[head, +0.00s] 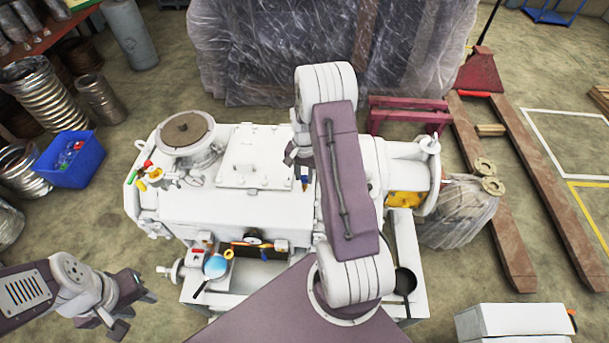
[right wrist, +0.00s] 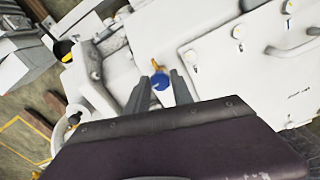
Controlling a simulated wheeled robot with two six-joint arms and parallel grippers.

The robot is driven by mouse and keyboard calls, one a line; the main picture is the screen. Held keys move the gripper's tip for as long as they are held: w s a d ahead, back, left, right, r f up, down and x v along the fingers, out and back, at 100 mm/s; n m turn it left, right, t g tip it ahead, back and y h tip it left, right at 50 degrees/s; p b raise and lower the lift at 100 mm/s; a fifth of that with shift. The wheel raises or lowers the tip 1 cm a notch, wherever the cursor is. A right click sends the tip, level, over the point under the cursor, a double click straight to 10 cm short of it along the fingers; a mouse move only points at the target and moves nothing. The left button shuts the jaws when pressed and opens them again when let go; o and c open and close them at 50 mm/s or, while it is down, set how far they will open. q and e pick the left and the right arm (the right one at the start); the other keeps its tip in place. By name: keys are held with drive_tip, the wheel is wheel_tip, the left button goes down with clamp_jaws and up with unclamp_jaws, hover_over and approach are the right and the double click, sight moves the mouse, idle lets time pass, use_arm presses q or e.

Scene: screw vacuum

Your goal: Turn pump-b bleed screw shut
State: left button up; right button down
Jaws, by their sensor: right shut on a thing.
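The pump (head: 190,212) is a large white machine in the middle of the head view. A small blue-headed screw (right wrist: 160,82) with a brass-orange piece beside it sits on the white housing in the right wrist view. The fingers of my right gripper (right wrist: 161,88) are closed around the blue head. In the head view my right gripper (head: 297,156) is over the pump's top, partly hidden by my arm, with a small blue spot (head: 305,184) just below it. My left gripper (head: 134,308) is open and empty at the lower left, apart from the pump. No pump label is readable.
Red, green and yellow handles (head: 149,173) stand at the pump's left end. A light-blue ball-shaped part (head: 215,267) is at its front. A blue bin (head: 70,158) is on the floor at left. A white box (head: 515,322) stands at lower right.

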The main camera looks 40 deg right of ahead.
sight(304, 178)
drive_tip(key=shift+w, duration=0.1)
drive_tip(key=c, duration=1.1)
unclamp_jaws()
wheel_tip(304, 178, up, 9)
drive_tip(key=b, duration=0.1)
